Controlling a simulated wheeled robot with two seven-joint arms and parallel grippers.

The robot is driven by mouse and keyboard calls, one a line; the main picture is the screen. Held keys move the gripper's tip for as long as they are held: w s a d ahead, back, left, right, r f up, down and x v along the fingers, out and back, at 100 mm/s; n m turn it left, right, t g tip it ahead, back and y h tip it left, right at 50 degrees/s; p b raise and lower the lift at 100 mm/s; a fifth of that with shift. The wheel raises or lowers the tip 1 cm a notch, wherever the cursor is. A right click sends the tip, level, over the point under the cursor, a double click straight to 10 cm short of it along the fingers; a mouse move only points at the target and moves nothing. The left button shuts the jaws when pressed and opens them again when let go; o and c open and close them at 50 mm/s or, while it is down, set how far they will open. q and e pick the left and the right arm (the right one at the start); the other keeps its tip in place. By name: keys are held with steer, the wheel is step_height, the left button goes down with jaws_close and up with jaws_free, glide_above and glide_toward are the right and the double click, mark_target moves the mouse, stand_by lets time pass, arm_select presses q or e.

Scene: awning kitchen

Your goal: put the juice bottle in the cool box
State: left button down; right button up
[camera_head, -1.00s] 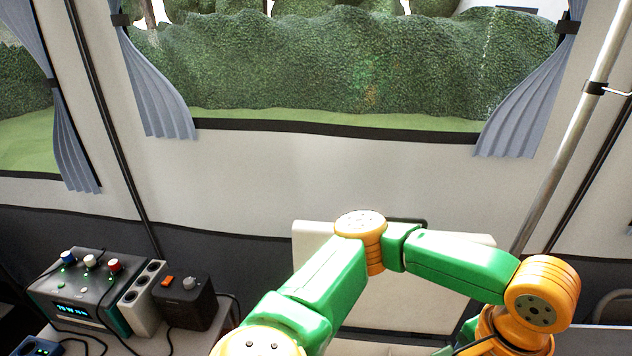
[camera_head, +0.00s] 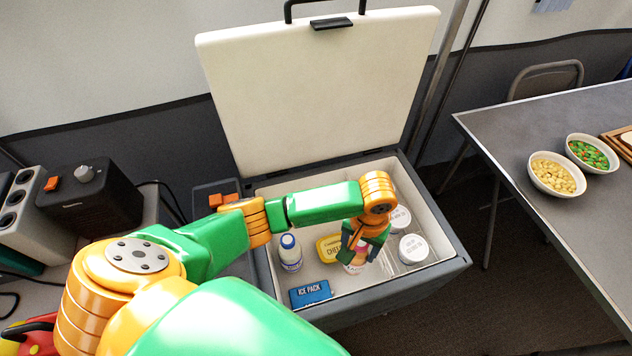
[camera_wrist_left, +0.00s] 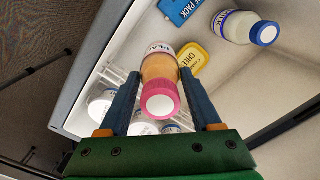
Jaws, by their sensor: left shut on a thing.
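The open cool box (camera_head: 455,276) stands ahead with its white lid (camera_head: 320,95) raised. My left gripper (camera_head: 357,250) reaches down inside it, in its right half. The gripper is shut on the juice bottle (camera_head: 355,268), an orange bottle with a pink cap. In the left wrist view the juice bottle (camera_wrist_left: 159,75) sits between the two fingers (camera_wrist_left: 160,105), cap toward the camera. In the head view the gripper hides most of the bottle. I cannot tell whether its base touches the box floor. My right gripper is not in view.
Inside the box are a white bottle with a blue cap (camera_head: 290,253), a yellow cheese pack (camera_head: 328,248), a blue ice pack (camera_head: 311,293) and several white-lidded tubs (camera_head: 413,248). A table (camera_head: 530,115) with bowls stands right. A black device (camera_head: 90,200) sits left.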

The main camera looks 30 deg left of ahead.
mark_target(351, 268)
arm_select(q)
step_height(351, 268, down, 12)
steer(key=b, duration=0.3)
steer(key=shift+s+f+b, duration=0.15)
steer(key=shift+f+b, duration=0.05)
steer(key=shift+b, duration=0.1)
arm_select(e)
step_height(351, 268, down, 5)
arm_select(q)
steer(key=shift+c, duration=0.4)
jaws_free()
steer(key=shift+f, duration=0.1)
steer(key=shift+r+p, duration=2)
steer(key=shift+r, duration=4.15)
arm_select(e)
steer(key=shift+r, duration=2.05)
